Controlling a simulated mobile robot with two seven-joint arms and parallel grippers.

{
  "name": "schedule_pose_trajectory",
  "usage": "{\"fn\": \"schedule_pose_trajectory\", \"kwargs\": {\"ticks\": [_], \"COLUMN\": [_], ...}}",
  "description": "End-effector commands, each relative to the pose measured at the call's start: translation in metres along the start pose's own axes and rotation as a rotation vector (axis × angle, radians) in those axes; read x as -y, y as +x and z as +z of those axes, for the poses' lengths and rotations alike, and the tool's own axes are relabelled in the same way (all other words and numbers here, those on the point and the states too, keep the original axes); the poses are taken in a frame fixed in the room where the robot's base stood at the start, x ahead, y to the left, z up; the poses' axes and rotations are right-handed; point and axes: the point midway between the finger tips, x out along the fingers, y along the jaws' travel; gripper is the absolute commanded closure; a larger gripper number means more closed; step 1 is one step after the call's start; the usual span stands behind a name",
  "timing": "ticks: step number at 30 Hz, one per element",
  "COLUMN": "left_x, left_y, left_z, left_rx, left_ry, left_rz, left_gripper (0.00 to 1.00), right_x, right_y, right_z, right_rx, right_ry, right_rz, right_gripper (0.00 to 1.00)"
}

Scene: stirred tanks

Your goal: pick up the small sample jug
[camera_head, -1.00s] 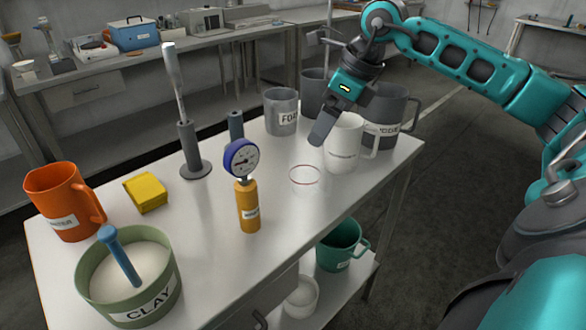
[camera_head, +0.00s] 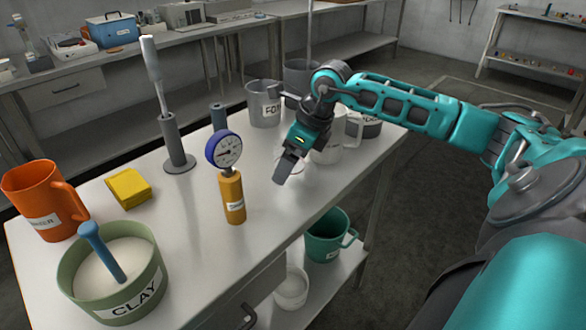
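No jug that I can read as marked "sample" shows; the labels are too small to tell. A white jug (camera_head: 328,152) stands upright near the table's far right end, partly hidden behind my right gripper. My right gripper (camera_head: 284,172) points down in front of it, above the tabletop. Its fingers overlap in the view, so their opening is unclear. A green jug (camera_head: 328,236) stands on the lower shelf. My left gripper is out of view.
Grey jugs (camera_head: 264,104) stand at the table's far end. A white bowl (camera_head: 291,288) sits below.

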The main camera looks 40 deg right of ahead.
Motion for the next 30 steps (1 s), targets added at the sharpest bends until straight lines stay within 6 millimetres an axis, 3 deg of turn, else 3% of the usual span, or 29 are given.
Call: {"fn": "schedule_pose_trajectory", "kwargs": {"ticks": [7,24,30], "left_x": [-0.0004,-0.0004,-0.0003], "left_y": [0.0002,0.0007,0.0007], "left_z": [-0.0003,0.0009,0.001], "left_rx": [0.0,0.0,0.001], "left_ry": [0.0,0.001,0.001], "left_rz": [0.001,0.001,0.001], "left_gripper": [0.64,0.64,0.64], "right_x": [0.0006,0.0006,0.0007], "right_y": [0.003,0.0025,0.0022], "right_z": [0.0,0.0002,0.0004], "right_rx": [0.0,0.0,0.001], "right_ry": [0.0,-0.001,0.0], "right_rz": [-0.002,-0.002,-0.002], "right_gripper": [0.05,0.59,0.6]}}
